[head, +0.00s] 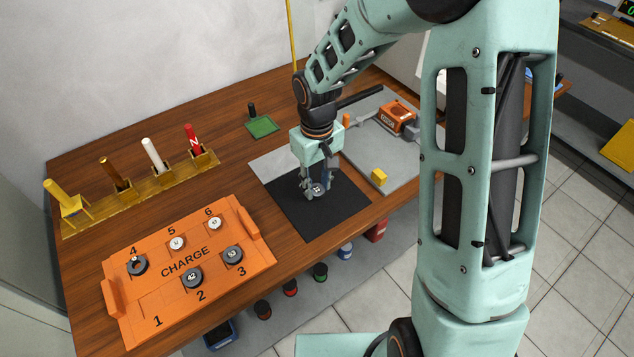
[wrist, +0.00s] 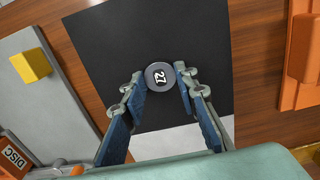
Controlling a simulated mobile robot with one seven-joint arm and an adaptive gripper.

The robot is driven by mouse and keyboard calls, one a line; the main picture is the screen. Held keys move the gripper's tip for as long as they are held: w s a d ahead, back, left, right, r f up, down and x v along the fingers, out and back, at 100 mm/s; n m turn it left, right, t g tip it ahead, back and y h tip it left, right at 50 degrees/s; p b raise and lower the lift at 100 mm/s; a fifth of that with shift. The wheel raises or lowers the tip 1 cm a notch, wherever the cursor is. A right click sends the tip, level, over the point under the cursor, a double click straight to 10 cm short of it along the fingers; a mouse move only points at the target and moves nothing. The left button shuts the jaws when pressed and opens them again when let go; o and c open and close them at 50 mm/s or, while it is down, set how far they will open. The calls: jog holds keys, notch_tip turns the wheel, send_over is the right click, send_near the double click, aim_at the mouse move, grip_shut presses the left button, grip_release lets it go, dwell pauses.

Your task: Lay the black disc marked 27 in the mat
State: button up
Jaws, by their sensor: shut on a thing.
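The round disc marked 27 (wrist: 161,76) is dark-rimmed with a pale label and sits between my fingertips. In the head view the disc (head: 317,188) shows only as a small dark and pale patch at the fingertips. My gripper (head: 319,190) points down and is shut on the disc. The black square mat (head: 290,217) lies flat on the wooden table below it, and it also fills much of the wrist view (wrist: 110,45). The disc is over the mat, inside its edges. I cannot tell whether it touches the mat.
An orange CHARGE tray (head: 150,285) with several discs stands at the left; its place 1 is empty. A yellow cube (head: 379,177) sits on a grey board (head: 372,155) to the right. A holder (head: 135,192) with upright rods stands behind the tray.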

jog(key=shift+f, duration=0.1)
jog(key=o, duration=1.2)
jog(key=shift+c, duration=0.2)
jog(key=shift+c, duration=0.7)
jog(key=c, duration=0.4)
jog(key=shift+r+p, duration=1.7)
jog(key=shift+r, duration=0.6)
